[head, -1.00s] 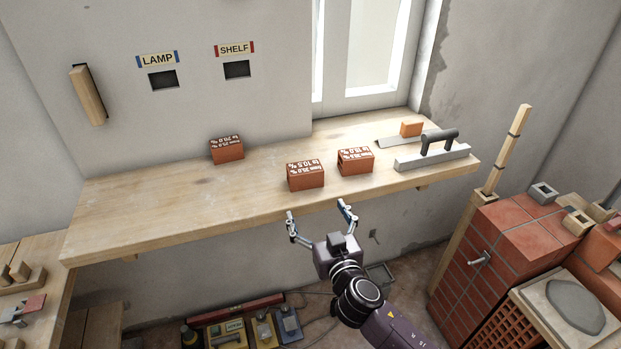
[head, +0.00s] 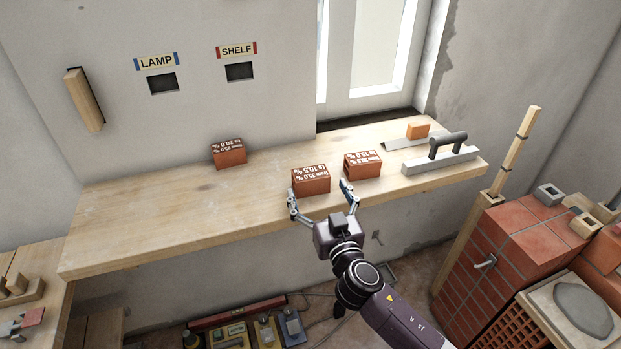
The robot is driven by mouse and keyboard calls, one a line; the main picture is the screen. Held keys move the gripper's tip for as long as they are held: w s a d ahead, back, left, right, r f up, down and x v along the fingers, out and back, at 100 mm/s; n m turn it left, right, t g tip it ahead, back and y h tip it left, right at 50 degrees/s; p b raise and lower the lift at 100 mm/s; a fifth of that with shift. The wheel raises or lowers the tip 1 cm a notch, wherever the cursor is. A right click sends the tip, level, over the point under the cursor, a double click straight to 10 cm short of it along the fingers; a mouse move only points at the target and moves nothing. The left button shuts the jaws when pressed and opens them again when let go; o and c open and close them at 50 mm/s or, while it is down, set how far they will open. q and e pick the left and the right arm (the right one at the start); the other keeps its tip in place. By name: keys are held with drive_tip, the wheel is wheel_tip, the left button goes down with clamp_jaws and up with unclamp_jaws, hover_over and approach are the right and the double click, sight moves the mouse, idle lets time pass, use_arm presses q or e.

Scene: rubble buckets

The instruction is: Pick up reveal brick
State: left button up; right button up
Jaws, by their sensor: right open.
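Three red-brown bricks with white printed text stand on the wooden shelf (head: 130,215). One brick (head: 229,154) is at the back left by the wall, one brick (head: 311,181) is near the front edge in the middle, and one brick (head: 363,165) is just right of it. I cannot tell which is the reveal brick. My right gripper (head: 318,193) is open at the shelf's front edge, its fingers on either side of the middle brick's near end. Whether they touch it is unclear. My left gripper is not in view.
A trowel-like float with a dark handle (head: 448,144) and a small orange block (head: 418,130) are at the shelf's right end. Slots labelled LAMP (head: 163,83) and SHELF (head: 239,72) are in the wall. The shelf's left part is clear.

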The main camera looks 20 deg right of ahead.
sight(312, 175)
drive_tip(key=shift+w+r, duration=0.25)
drive_tip(key=shift+w, duration=0.1)
drive_tip(key=w, duration=0.1)
drive_tip(key=w+p, duration=0.2)
drive_tip(key=w, duration=0.1)
drive_tip(key=shift+w+r, duration=0.1)
drive_tip(key=shift+r, duration=0.25)
drive_tip(key=shift+w+f, duration=0.1)
drive_tip(key=shift+w, duration=0.35)
drive_tip(key=c, duration=1.4)
